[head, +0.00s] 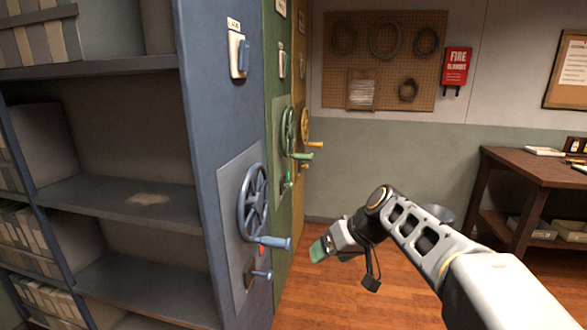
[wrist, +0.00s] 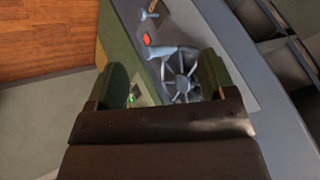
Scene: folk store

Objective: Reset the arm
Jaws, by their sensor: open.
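My gripper (head: 321,250) is at the end of my extended arm, low and right of the blue shelf unit in the head view. Its green-tipped fingers also show in the wrist view (wrist: 157,82), spread apart with nothing held between them. The blue handwheel (head: 254,203) with its protruding handle is on the blue unit's end panel, left of my gripper and apart from it in the head view. The wheel also shows beyond the fingers in the wrist view (wrist: 181,74), partly hidden by the right finger.
Blue shelves (head: 100,203) stand at left. Green (head: 289,130) and yellow (head: 305,127) handwheels sit farther back. A wooden desk (head: 520,170) stands at right. A pegboard (head: 383,60) and red fire box (head: 456,66) hang on the back wall. Wooden floor (head: 345,295) is open around my gripper.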

